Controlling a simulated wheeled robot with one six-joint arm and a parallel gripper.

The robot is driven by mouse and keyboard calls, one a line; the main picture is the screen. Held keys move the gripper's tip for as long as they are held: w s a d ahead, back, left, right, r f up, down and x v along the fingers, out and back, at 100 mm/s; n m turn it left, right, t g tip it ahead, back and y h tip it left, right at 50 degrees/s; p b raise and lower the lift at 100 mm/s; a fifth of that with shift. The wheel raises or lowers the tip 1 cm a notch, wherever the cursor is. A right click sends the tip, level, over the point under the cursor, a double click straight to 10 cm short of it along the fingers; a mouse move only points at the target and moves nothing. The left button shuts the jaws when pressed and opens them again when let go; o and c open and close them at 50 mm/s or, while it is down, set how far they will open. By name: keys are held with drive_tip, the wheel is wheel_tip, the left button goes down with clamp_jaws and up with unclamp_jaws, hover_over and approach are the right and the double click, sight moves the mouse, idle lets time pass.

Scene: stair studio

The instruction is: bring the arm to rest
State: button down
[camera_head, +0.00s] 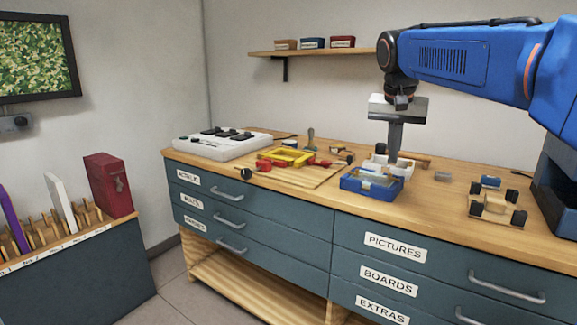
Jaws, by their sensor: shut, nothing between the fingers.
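My gripper (393,152) hangs from my blue arm (470,60) and points straight down above the wooden worktop. Its fingers are closed together and I see nothing between them. The fingertips are at or just above a white container (379,165) behind a blue open box (371,186). I cannot tell from this view whether they touch it.
A wooden board (318,178) with a yellow frame (285,156) and red pieces lies left of the box. A white device (221,144) stands further left. A small wooden wheeled car (497,209) is at right. A wall shelf (312,52) holds several small boxes.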

drive_tip(key=s+f+n+y, duration=0.1)
drive_tip(key=s+f+n, duration=0.2)
drive_tip(key=s+f, duration=1)
drive_tip(key=s+f+n+t, duration=0.1)
drive_tip(key=s+f+n, duration=0.1)
drive_tip(key=s+f, duration=1.1)
drive_tip(key=s, duration=0.5)
drive_tip(key=shift+a+f+n+t+y, duration=0.3)
drive_tip(key=shift+a+f+n+y, duration=0.05)
drive_tip(key=shift+n+y, duration=0.05)
